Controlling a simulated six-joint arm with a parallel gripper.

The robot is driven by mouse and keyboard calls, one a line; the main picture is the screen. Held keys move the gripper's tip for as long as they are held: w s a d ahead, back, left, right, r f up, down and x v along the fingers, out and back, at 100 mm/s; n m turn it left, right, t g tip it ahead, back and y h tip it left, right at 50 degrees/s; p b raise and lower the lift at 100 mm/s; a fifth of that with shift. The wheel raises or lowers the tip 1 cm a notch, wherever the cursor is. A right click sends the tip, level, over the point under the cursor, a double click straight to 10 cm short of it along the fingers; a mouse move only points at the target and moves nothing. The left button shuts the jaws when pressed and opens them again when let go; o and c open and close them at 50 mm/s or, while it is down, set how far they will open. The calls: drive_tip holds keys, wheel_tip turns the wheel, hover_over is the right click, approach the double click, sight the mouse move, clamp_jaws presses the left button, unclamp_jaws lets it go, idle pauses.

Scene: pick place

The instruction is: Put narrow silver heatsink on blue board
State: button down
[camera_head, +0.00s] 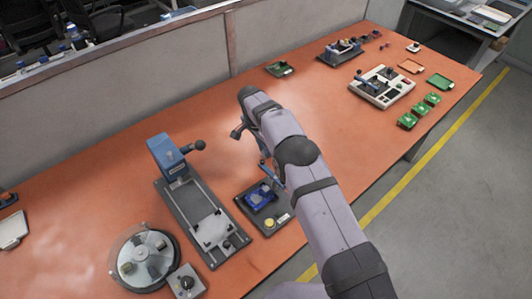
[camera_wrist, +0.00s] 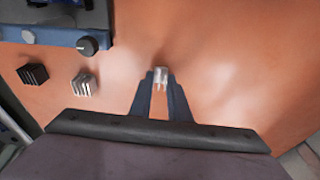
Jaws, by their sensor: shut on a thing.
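My gripper (camera_wrist: 160,84) is shut on a small silver finned piece, which looks like the narrow silver heatsink (camera_wrist: 160,74), in the wrist view. The heatsink sits between the fingertips with orange table behind it; its height over the table is hard to tell. In the head view my arm hides the heatsink and most of the gripper. The blue board (camera_head: 261,196) lies on a dark fixture plate (camera_head: 269,222) in the head view, just left of my forearm. I cannot make out the board in the wrist view.
A black heatsink (camera_wrist: 33,74) and a wider silver heatsink (camera_wrist: 84,85) stand on the table left of my gripper. A blue press (camera_head: 167,155) and a round disc device (camera_head: 145,258) stand left of the fixture. Green boards (camera_head: 420,111) lie at the right.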

drive_tip(key=shift+r, duration=0.15)
drive_tip(key=shift+r+p, duration=1.5)
drive_tip(key=shift+r, duration=1.35)
drive_tip(key=shift+a, duration=0.1)
drive_tip(key=s+r+b, duration=0.2)
drive_tip(key=s+b, duration=0.5)
drive_tip(key=s, duration=0.3)
drive_tip(key=s+a+r+b, duration=0.1)
drive_tip(key=s+r+b, duration=0.2)
drive_tip(key=s+b, duration=0.5)
drive_tip(key=shift+s+r, duration=0.35)
drive_tip(key=shift+s, duration=0.55)
drive_tip(key=shift+f+b, duration=0.2)
drive_tip(key=shift+b, duration=0.15)
